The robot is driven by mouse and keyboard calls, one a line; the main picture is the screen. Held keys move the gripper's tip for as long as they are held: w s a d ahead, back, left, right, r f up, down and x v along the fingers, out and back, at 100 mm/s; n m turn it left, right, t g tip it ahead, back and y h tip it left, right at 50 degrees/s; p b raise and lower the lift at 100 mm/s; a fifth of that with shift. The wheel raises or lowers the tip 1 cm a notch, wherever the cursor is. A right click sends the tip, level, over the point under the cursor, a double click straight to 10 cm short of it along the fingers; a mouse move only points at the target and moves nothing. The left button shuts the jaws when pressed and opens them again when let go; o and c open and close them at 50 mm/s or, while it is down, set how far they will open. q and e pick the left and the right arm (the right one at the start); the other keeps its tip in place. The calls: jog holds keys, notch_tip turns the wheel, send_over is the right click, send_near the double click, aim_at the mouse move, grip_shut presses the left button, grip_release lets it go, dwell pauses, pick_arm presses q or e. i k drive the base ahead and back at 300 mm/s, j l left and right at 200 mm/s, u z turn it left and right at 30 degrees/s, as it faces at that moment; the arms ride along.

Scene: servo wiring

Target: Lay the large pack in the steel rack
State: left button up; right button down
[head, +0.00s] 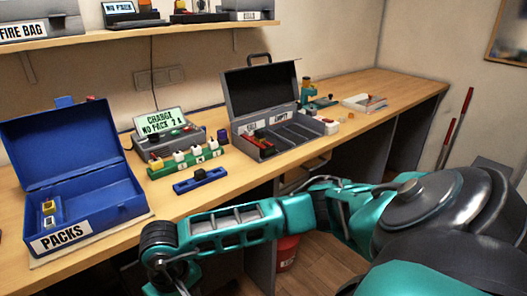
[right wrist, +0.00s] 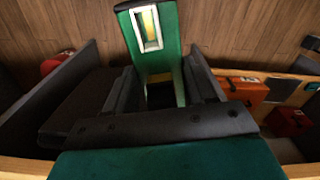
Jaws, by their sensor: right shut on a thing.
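My right gripper (right wrist: 162,82) shows in the right wrist view, with its two dark fingers closed on a green block. This green block (right wrist: 168,28) has a white-framed yellow window; I take it for the large pack. In the head view my right arm reaches in from the right to the front of the bench, and the gripper and held block cannot be made out there. An open grey case (head: 262,160) with divided slots and "FULL" and "EMPTY" labels stands on the bench; I cannot tell if it is the steel rack. My left gripper is out of view.
An open blue box (head: 120,212) labelled PACKS holds small pieces at left. A charger (head: 160,122) with a lit screen, a green strip (head: 160,173) of modules and a blue holder (head: 213,177) stand between. Bare bench lies front of the grey case. A red bucket (head: 287,252) stands below.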

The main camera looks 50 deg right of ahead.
aim_at(280, 130)
jog(key=l+u, duration=0.25)
jog(key=u, duration=0.3)
jog(key=k+l+u, duration=0.15)
jog(key=l, duration=0.15)
jog(key=l+u, duration=0.15)
jog(key=l, duration=0.15)
jog(key=k+l+u, duration=0.1)
jog(key=l, duration=0.25)
jog(key=k+l+u, duration=0.1)
jog(key=k+l, duration=0.35)
jog(key=l, duration=0.25)
jog(key=k+l, duration=0.15)
jog(key=l, duration=0.2)
jog(key=k+l, duration=0.2)
jog(key=l, duration=0.15)
jog(key=k+l+u, duration=0.1)
jog(key=l, duration=0.3)
jog(key=k+l, duration=0.4)
jog(key=l, duration=0.25)
